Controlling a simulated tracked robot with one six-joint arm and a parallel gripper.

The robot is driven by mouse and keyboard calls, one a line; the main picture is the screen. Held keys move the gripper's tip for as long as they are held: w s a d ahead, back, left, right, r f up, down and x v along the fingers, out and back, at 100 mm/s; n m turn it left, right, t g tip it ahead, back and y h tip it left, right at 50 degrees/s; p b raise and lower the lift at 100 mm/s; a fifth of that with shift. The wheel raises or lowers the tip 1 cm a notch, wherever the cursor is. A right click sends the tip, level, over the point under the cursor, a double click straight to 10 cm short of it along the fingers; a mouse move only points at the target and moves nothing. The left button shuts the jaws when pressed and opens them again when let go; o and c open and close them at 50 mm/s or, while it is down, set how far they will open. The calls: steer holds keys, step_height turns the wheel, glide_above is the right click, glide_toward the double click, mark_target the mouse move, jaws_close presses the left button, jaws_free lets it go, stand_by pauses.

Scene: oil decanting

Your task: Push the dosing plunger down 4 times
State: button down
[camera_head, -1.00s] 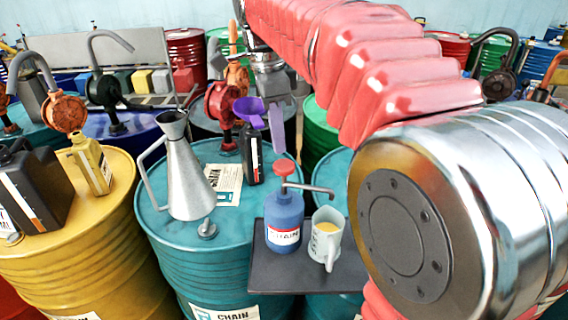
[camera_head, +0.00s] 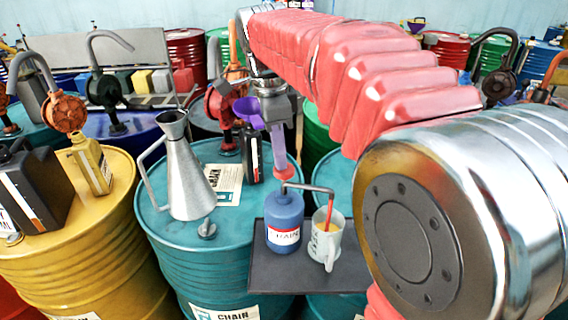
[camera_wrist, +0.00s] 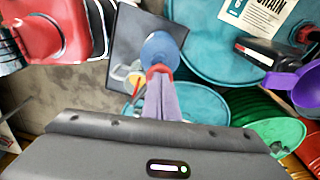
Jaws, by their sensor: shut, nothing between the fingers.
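The blue dosing bottle (camera_head: 285,222) with a red plunger head (camera_head: 285,173) and a grey spout stands upright on a dark tray (camera_head: 290,272). A measuring jug (camera_head: 325,248) stands under the spout end, and a stream of orange-red oil runs from the spout into it. My gripper (camera_head: 280,160) is shut and empty, its fingertips on top of the plunger head, which sits low against the bottle. In the wrist view, my gripper (camera_wrist: 160,80) covers part of the red head in front of the bottle (camera_wrist: 160,50).
A metal oil can (camera_head: 190,175) stands left of the bottle on a teal drum (camera_head: 165,255). A dark bottle with a purple funnel (camera_head: 249,110) stands behind. A yellow drum (camera_head: 100,225) with containers is at left.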

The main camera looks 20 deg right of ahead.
steer(key=shift+f, duration=0.6)
steer(key=a, duration=0.1)
steer(key=a+r, duration=0.1)
steer(key=a, duration=0.1)
steer(key=shift+w, duration=0.2)
step_height(320, 180, up, 14)
steer(key=a, duration=0.1)
steer(key=shift+a+f, duration=0.15)
steer(key=shift+a, duration=0.05)
stand_by(0.4)
steer(key=shift+w, duration=0.1)
stand_by(1.2)
